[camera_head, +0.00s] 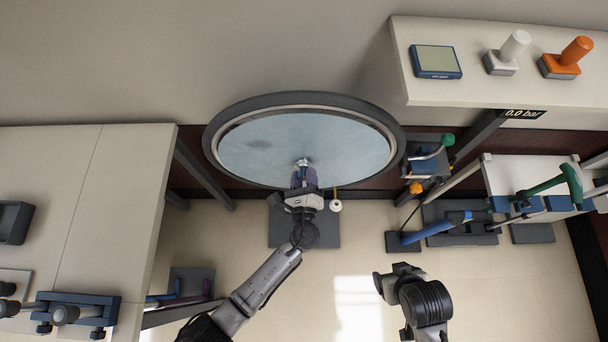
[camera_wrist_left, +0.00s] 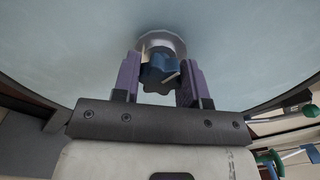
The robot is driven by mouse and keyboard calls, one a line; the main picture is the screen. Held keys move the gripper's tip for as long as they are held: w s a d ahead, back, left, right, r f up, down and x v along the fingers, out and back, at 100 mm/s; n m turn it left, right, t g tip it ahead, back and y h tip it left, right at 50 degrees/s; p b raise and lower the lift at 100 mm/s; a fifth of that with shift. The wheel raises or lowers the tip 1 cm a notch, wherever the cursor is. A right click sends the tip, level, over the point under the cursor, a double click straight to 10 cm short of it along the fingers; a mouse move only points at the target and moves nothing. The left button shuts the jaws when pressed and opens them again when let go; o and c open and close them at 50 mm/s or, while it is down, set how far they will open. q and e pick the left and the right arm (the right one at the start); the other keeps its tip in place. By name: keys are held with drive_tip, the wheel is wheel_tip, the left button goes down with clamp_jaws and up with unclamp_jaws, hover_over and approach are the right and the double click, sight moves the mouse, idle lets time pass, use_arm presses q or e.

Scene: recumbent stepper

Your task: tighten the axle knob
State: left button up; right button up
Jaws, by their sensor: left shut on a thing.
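The axle knob (camera_wrist_left: 158,70) is blue and lobed. It sits at a pale metal hub (camera_wrist_left: 162,42) in the middle of a large, light grey-blue wheel disc (camera_head: 270,140) with a dark rim. My left gripper (camera_wrist_left: 160,82) has its purple fingers on either side of the knob and is shut on it. In the head view my left gripper (camera_head: 303,178) reaches up to the hub and hides most of the knob. My right arm shows at the lower right of the head view, away from the wheel; its gripper fingers do not show.
A white bench (camera_head: 110,190) stands at the left. A white shelf (camera_head: 480,90) at the upper right carries a blue-framed device, a white knob and an orange knob. Blue and green handled fixtures (camera_head: 435,228) stand right of the wheel. The floor between my arms is clear.

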use_arm(q)
drive_tip(key=o, duration=0.9)
drive_tip(key=shift+s, duration=0.1)
drive_tip(key=s, duration=1.3)
drive_tip(key=shift+s, duration=0.3)
